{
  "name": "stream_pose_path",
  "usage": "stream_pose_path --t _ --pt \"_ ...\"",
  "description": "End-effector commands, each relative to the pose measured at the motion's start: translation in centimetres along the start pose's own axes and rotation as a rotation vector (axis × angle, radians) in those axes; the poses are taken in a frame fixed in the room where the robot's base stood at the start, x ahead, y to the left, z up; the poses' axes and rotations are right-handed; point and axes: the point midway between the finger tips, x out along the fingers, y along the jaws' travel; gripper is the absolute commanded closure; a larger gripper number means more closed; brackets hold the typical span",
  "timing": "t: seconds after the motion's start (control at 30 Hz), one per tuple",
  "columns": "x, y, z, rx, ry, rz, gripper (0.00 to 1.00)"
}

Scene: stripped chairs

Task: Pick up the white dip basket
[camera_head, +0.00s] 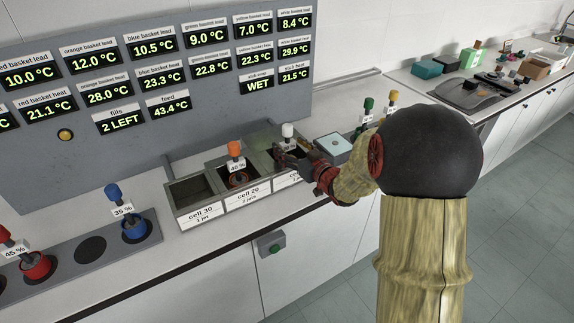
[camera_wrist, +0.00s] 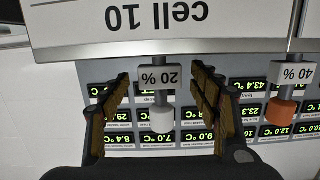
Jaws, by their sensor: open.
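The white dip basket (camera_head: 288,130) stands upright in the right-hand cell of the row; its white knob shows above my gripper, and its lower part is hidden. In the wrist view, its white knob (camera_wrist: 162,119) and "20 %" tag (camera_wrist: 160,76) appear upside down between my fingers. My gripper (camera_head: 292,157) is open at the basket's handle, and in the wrist view my gripper (camera_wrist: 160,88) has a finger on each side with a visible gap to the tag. The cell's label (camera_wrist: 130,20) reads "cell 10".
An orange basket (camera_head: 235,148) tagged "40 %" stands in cell 20 to the left. Cell 30 (camera_head: 195,191) looks empty. A blue basket (camera_head: 112,193) and a red basket (camera_head: 36,266) are farther left. A pale-topped box (camera_head: 335,146) sits right, and a display panel (camera_head: 150,75) stands behind.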

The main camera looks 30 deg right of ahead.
Motion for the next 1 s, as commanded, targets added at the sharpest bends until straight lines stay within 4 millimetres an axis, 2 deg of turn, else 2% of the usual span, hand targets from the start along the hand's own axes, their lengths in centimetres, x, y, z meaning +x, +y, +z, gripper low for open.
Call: stream_pose_path --t 0.03,0.13,0.37,1.0 --pt "0.9 -0.1 0.3 -0.001 0.000 -0.003 0.38" --pt "1.8 -0.1 0.2 -0.001 0.000 0.000 0.38" --pt "1.9 0.0 0.0 -0.001 0.000 0.001 0.38" --pt "1.9 0.0 0.0 -0.001 -0.001 0.001 0.74"
